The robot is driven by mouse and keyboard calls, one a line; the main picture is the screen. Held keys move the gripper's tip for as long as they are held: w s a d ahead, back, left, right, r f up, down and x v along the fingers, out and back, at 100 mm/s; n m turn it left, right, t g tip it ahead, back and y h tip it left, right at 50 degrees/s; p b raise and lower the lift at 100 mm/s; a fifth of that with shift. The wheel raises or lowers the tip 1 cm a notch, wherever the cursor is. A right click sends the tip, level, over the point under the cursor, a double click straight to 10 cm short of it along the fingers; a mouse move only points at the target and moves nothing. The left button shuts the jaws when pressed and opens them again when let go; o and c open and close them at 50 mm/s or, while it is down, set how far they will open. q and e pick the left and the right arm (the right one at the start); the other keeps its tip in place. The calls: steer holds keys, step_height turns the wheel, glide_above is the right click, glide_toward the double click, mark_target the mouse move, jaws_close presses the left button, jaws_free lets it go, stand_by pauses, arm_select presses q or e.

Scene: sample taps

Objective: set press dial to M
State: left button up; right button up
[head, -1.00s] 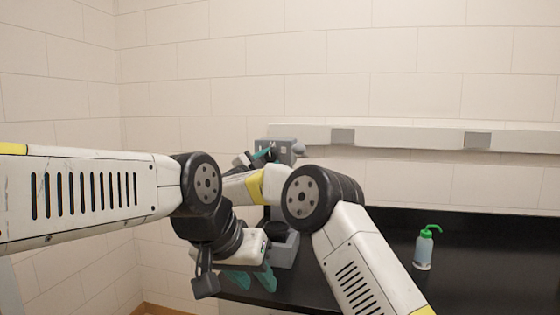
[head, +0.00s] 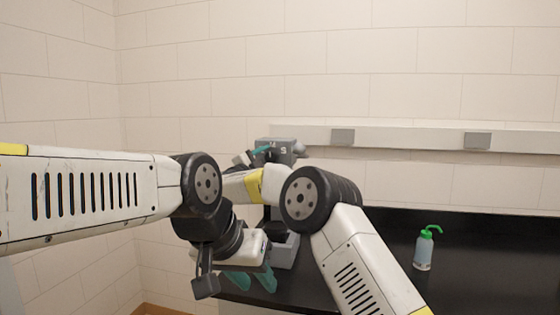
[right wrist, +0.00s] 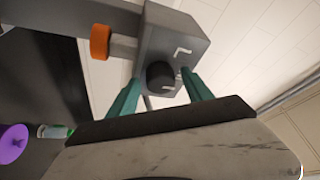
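The press is a grey machine (head: 284,149) at the back left of the black bench in the head view, with the letters M and S on its upper face. In the right wrist view its grey head (right wrist: 178,35) carries a round black dial (right wrist: 160,76) and a pale letter like an L. My right gripper (head: 262,150) is at this face; in the wrist view its teal fingers stand on both sides of the dial, with a visible gap. Where the dial points is unclear. My left gripper (head: 252,281) is low at the bench's front left edge, its teal fingers apart and empty.
A green-capped wash bottle (head: 423,250) stands on the black bench (head: 490,265) to the right. An orange knob (right wrist: 100,42) sticks out beside the press head. A purple round thing (right wrist: 13,143) lies at the lower left of the wrist view. A pale rail (head: 400,139) runs along the wall.

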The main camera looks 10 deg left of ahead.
steer(key=v, duration=0.7)
steer(key=shift+s, duration=0.35)
steer(key=shift+a, duration=0.1)
